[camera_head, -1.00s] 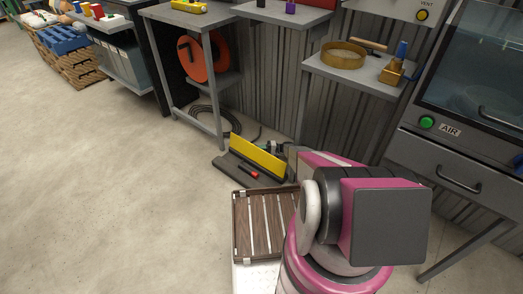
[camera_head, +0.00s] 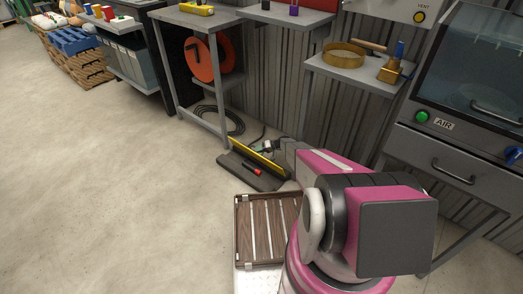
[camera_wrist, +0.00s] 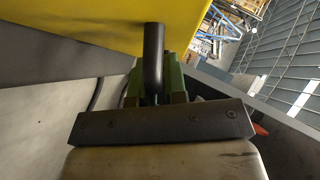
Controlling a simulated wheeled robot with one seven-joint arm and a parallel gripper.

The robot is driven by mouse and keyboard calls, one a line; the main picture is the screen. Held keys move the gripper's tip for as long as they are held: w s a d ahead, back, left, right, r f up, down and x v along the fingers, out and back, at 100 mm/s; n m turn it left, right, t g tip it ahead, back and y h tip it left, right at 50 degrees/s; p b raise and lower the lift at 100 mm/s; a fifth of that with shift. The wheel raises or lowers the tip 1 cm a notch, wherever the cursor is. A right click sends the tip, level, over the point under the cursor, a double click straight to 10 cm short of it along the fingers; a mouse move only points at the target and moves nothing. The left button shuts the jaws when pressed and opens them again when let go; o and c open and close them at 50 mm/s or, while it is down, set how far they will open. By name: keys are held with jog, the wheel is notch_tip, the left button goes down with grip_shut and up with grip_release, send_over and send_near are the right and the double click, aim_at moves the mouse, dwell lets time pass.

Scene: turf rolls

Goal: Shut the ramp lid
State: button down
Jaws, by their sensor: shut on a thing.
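The ramp lid (camera_head: 243,147) is a long yellow panel, standing up along the back edge of a low dark-grey ramp box on the floor (camera_head: 245,177). Only a narrow yellow band of it shows in the head view. In the wrist view its yellow underside or face (camera_wrist: 75,25) fills the upper left. My gripper (camera_head: 266,148) is at the lid's far side, beside its right half. In the wrist view my gripper's green fingers (camera_wrist: 160,85) are shut on a dark round bar (camera_wrist: 153,55), seemingly the lid's handle.
A coiled black hose (camera_head: 222,122) lies behind, under a grey table (camera_head: 197,22). A shelf (camera_head: 360,78) and a cabinet (camera_head: 450,150) stand to the right. The floor at left is clear.

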aim_at(255, 154)
jog(key=s+a+n+h, duration=0.1)
jog(key=s+a+n+t+h, duration=0.1)
jog(key=s+a+h, duration=0.1)
jog(key=shift+s+f+t, duration=0.15)
jog(key=shift+f+t, duration=0.05)
jog(key=shift+t, duration=0.1)
jog(key=shift+s+a+f+n+t+h, duration=0.9)
jog(key=shift+s+a+f+h, duration=0.1)
jog(key=shift+h, duration=0.2)
jog(key=shift+s+a+f+n+t+h, duration=0.25)
jog(key=shift+f+t+h, duration=0.1)
jog(key=shift+f+h, duration=0.05)
jog(key=shift+s+a+f+n+t+h, duration=0.2)
jog(key=shift+f+n+t+h, duration=0.05)
jog(key=shift+f+t+h, duration=0.15)
jog(key=shift+s+a+f, duration=0.2)
jog(key=shift+a+f, duration=0.05)
jog(key=shift+f, duration=0.3)
jog(key=shift+s+a+f, duration=0.15)
jog(key=shift+a+f, duration=0.05)
jog(key=shift+f, duration=0.35)
jog(key=c, duration=1.4)
grip_release()
jog(key=shift+c, duration=0.2)
